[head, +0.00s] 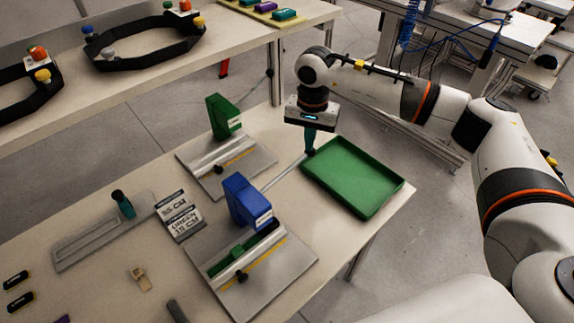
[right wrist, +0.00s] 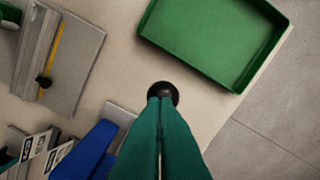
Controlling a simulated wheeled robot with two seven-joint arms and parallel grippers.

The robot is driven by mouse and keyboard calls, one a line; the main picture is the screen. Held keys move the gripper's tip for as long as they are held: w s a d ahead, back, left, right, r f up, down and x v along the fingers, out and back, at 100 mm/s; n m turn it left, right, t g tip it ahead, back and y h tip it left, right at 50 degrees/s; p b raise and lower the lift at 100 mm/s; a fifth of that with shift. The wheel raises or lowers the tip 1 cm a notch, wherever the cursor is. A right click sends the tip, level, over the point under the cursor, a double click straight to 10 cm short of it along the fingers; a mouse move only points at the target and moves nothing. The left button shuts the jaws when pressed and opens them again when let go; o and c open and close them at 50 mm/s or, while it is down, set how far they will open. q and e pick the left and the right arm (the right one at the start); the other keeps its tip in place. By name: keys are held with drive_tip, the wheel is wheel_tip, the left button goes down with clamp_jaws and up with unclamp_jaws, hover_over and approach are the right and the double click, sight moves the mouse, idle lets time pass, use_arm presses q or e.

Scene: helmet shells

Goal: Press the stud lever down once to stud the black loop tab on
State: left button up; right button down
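A thin grey lever (head: 284,174) runs from the blue press head (head: 243,200) toward the green tray. A round black knob (right wrist: 163,93) shows in the right wrist view, at its far end. My right gripper (head: 310,149) has its teal fingers together, pointing down at the knob. In the right wrist view the fingertips (right wrist: 160,101) overlap the knob; I cannot tell whether they touch it. A green strip (head: 249,244) lies in the blue press. Small black labelled tabs (head: 18,279) lie at the left; I cannot make out a loop tab in the press.
A green tray (head: 353,205) lies right of the gripper near the table edge. A green press (head: 224,117) stands behind the blue one. A bench with black bands (head: 145,50) stands behind.

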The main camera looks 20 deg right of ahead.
sight(309, 155)
drive_tip(key=shift+f+b, duration=2.05)
drive_tip(key=shift+f, duration=0.65)
drive_tip(key=shift+r, duration=0.15)
wheel_tip(309, 155, up, 14)
drive_tip(key=p, duration=0.7)
drive_tip(key=shift+p, duration=0.3)
